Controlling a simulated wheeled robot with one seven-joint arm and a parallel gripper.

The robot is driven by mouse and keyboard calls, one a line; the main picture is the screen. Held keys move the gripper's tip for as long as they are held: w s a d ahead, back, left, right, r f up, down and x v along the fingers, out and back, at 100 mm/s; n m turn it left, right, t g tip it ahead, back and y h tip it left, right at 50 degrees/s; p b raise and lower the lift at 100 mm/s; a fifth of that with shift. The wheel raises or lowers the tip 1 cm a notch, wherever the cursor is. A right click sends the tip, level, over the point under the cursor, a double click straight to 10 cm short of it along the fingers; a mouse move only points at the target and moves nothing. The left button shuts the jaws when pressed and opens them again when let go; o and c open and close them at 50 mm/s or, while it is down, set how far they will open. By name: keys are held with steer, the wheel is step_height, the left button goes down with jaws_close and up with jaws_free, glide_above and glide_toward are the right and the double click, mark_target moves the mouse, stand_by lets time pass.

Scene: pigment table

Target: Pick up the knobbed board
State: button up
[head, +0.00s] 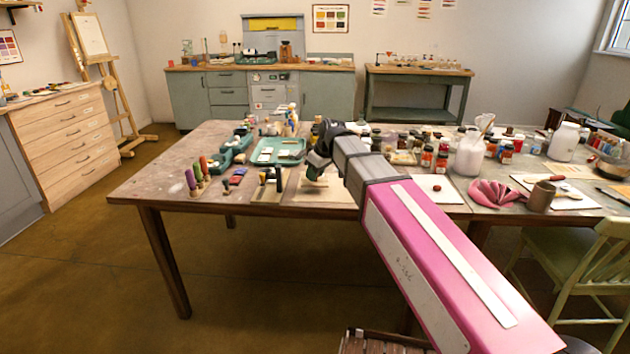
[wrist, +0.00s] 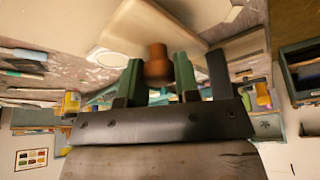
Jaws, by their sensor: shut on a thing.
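The knobbed board is a pale cream slab with rounded corners and a brown knob (wrist: 157,65). In the wrist view, the slab (wrist: 135,30) lies just beyond my fingertips. My gripper (wrist: 158,78) has its two green fingers shut on the knob, one on each side. In the head view, my gripper (head: 314,174) is low over the near middle of the table, with the pale board (head: 328,189) under it, partly hidden by my arm. I cannot tell whether the board touches the table.
The wooden table (head: 150,187) is crowded. A green tray (head: 279,151) and upright coloured handles (head: 198,172) are left of my gripper. A white board (head: 436,189) with a small dark red knob, paint jars (head: 427,157) and a white pot (head: 469,155) are to the right.

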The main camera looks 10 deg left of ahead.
steer(key=s+a+r, duration=0.4)
steer(key=s+r, duration=0.4)
steer(key=s, duration=0.2)
steer(key=shift+s+a, duration=0.35)
steer(key=shift+a, duration=0.05)
steer(key=shift+o, duration=0.4)
steer(key=shift+f, duration=0.1)
